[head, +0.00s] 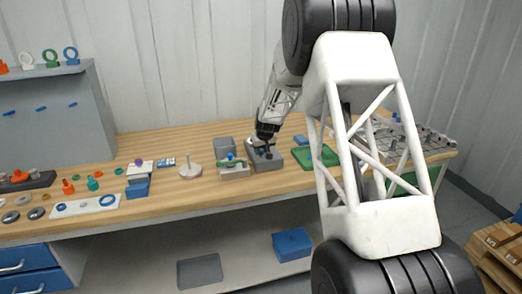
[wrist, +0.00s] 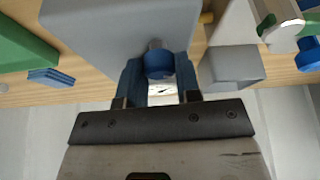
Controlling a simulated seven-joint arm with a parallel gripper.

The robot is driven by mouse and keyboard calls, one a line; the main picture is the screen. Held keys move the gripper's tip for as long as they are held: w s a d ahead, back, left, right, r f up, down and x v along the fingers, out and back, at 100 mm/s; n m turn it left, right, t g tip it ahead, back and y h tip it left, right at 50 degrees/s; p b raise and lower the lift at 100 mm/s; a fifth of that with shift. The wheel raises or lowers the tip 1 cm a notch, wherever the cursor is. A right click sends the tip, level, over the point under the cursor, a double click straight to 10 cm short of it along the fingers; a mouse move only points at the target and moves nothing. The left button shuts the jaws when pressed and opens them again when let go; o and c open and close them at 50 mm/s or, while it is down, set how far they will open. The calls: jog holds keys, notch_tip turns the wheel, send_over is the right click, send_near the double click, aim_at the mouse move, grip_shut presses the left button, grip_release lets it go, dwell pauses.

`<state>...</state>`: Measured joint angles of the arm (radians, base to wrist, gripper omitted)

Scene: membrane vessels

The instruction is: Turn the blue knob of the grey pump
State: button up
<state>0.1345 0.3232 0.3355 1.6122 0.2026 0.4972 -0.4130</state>
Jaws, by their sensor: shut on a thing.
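The grey pump (head: 269,164) is a grey block on the wooden bench, right of the middle of its row in the head view. It fills the upper middle of the wrist view (wrist: 115,28). Its blue knob (wrist: 158,63) sticks out from the face towards my gripper. My gripper (wrist: 158,72) has its two blue fingers on either side of the knob and is shut on it. In the head view my gripper (head: 265,142) points down at the pump, and the knob cannot be made out there.
Left of the pump stands a pale block with green and blue fittings (head: 232,168); its green part (wrist: 284,36) shows at right in the wrist view. A green tray (head: 318,157) lies close on the right. A white round stand (head: 190,172) is farther left.

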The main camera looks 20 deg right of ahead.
jog(key=shift+n, duration=0.5)
jog(key=o, duration=0.9)
jog(key=shift+r, duration=0.1)
jog(key=shift+v, duration=3.8)
jog(key=shift+d, duration=0.15)
